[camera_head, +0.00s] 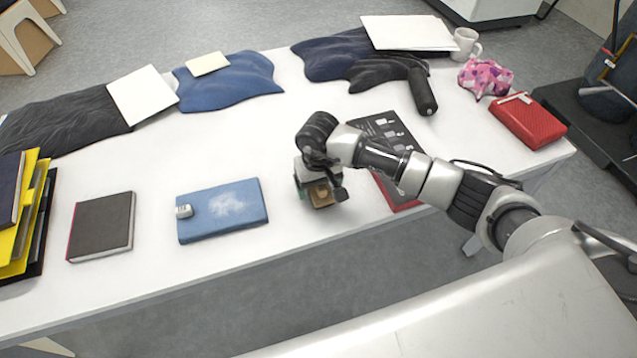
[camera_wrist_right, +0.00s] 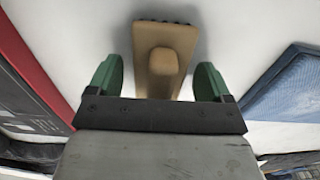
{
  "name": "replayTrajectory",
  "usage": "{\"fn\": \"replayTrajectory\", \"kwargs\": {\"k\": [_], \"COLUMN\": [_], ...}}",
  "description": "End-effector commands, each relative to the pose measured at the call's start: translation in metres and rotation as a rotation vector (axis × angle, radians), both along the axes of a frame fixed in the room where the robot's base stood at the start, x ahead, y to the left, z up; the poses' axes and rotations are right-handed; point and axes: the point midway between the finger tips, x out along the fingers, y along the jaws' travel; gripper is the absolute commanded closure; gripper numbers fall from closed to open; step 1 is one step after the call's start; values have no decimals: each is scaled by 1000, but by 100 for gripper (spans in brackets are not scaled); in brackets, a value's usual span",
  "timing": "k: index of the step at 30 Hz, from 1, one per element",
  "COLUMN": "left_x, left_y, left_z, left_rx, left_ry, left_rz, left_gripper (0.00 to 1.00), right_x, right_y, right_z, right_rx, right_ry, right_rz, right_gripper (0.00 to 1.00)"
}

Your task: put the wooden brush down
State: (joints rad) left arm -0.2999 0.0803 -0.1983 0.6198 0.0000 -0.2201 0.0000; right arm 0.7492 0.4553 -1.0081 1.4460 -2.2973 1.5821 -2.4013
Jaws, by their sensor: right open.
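The wooden brush (camera_wrist_right: 165,60) lies on the white table, seen in the right wrist view as a tan block with a raised handle and dark bristles along its far edge. In the head view the brush (camera_head: 321,195) shows partly below my right gripper (camera_head: 318,190). The right gripper's green fingers (camera_wrist_right: 158,80) are open, one on each side of the brush, with a gap visible on both sides. The gripper hides part of the brush in the head view. My left gripper is not in view.
A red-edged dark book (camera_head: 390,140) lies close on the right. Cloths, a black cylinder (camera_head: 422,92), a mug (camera_head: 466,44) and a red case (camera_head: 528,121) are farther back.

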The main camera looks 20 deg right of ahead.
Motion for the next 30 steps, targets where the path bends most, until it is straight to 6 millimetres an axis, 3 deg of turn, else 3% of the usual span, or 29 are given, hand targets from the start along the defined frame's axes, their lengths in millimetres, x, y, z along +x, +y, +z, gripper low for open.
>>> {"fn": "replayTrajectory", "kwargs": {"k": [15, 21, 30], "left_x": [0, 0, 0], "left_y": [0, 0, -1], "left_z": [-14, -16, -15], "left_rx": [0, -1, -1], "left_ry": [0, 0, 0], "left_rz": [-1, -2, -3], "left_gripper": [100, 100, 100], "right_x": [1, 1, 0], "right_y": [0, 0, 0], "right_z": [101, 118, 120], "right_rx": [0, 0, 0], "right_ry": [-6, -3, -2], "right_rz": [2, 1, 0], "right_gripper": [20, 20, 20]}}
